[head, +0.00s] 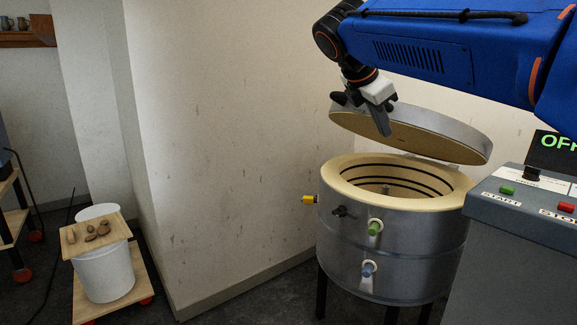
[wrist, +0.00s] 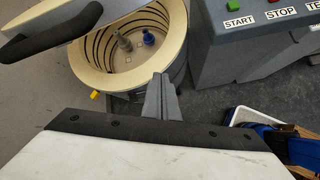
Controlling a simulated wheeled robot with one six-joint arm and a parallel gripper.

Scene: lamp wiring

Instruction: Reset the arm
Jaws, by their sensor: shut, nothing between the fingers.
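My gripper (head: 383,128) hangs below my blue arm in the head view, in front of the raised lid (head: 420,136) of a round grey kiln. Its narrow grey fingers are together with nothing between them. They also show in the wrist view (wrist: 162,88), over the near side of the kiln's rim in the picture. The kiln (head: 395,240) stands open, its lid tilted up at the back. Whether the gripper touches the lid cannot be told.
A control box (head: 520,205) with START and STOP buttons stands right of the kiln. Grey and blue pieces (wrist: 148,37) stand inside the kiln. A yellow-tipped part (head: 309,199) juts from its left side.

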